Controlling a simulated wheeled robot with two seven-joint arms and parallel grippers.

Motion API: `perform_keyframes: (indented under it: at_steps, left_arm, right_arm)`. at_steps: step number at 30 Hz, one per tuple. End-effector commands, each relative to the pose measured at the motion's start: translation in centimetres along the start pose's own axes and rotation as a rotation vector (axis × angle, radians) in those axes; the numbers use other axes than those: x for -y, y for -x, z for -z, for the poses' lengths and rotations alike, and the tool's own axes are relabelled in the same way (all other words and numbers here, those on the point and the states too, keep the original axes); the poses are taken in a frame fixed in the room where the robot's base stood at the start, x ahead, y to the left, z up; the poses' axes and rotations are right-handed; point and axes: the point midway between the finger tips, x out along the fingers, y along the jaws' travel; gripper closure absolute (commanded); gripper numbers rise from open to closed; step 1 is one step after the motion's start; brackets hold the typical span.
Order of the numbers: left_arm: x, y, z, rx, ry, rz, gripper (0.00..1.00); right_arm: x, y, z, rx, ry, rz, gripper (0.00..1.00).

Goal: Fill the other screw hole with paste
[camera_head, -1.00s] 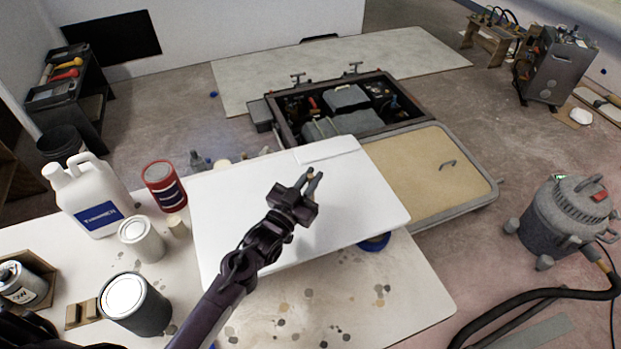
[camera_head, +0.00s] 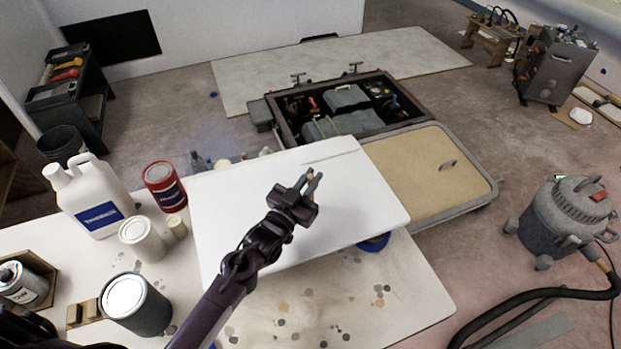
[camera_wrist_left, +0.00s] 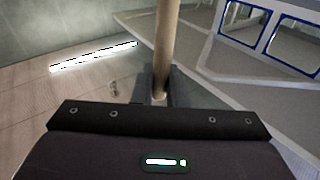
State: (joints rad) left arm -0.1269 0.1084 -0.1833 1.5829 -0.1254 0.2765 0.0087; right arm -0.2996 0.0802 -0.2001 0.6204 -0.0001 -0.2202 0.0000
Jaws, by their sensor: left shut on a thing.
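My left gripper (camera_head: 309,183) is above the white panel (camera_head: 235,215) on the workbench, pointing to the far side. It is shut on a slim wooden stick (camera_head: 310,177). In the left wrist view, the stick (camera_wrist_left: 167,45) stands up between the finger tips (camera_wrist_left: 158,88), and its other end is hidden. No screw hole and no paste can be made out on the panel. My right gripper is not in view.
A white jug (camera_head: 92,200), a red can (camera_head: 164,186), a pale can (camera_head: 142,240) and a dark can (camera_head: 136,305) stand on the bench's left side. An open hatch box (camera_head: 283,128) lies beyond the panel. A vacuum (camera_head: 562,220) stands right.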

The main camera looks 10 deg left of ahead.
Motion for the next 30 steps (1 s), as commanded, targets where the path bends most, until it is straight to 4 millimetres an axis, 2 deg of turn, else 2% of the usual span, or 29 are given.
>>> perform_keyframes:
  at_steps: [6,22,30]
  left_arm:
    - [0.1,-0.3,2.1,-0.002,0.000,0.000,1.00]
    - [0.4,-0.9,6.4,-0.003,-0.001,0.000,1.00]
    - [0.4,-0.9,6.7,-0.003,-0.001,0.000,1.00]
  right_arm:
    - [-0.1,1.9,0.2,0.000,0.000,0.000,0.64]
    - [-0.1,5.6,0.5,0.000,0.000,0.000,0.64]
    - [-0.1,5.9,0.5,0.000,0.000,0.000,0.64]
